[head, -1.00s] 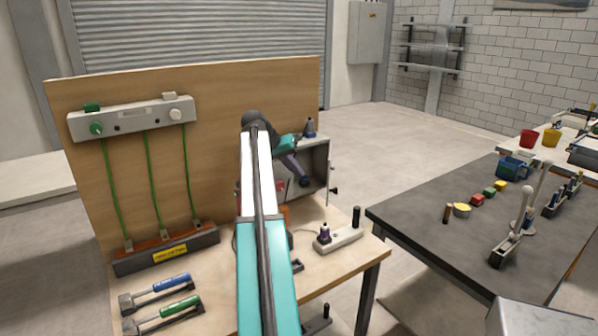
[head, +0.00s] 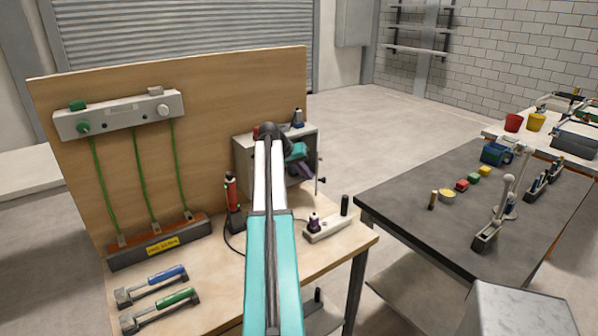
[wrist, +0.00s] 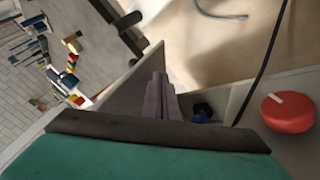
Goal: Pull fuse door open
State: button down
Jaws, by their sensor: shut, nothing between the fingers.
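The grey fuse box (head: 243,155) stands at the right end of the wooden bench, against the board. My arm hides much of its front in the head view. My gripper (head: 304,172) is at the box's right front, its fingers partly hidden. In the wrist view, the purple-grey fingers of my gripper (wrist: 160,95) are together and empty. A grey panel, apparently the fuse door (wrist: 128,82), stands out at an angle just left of the fingers. I cannot tell whether they touch it. A red knob (wrist: 288,112) and a small blue part (wrist: 203,112) lie to their right.
A red bottle-like tool (head: 232,195) and a white socket strip (head: 328,229) stand on the bench. Blue (head: 155,284) and green (head: 162,308) handled tools lie at front left. A dark table (head: 420,190) with small blocks stands right, across a gap.

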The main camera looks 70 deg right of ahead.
jog(key=shift+s, duration=0.2)
jog(key=shift+w, duration=0.1)
dwell(0.4)
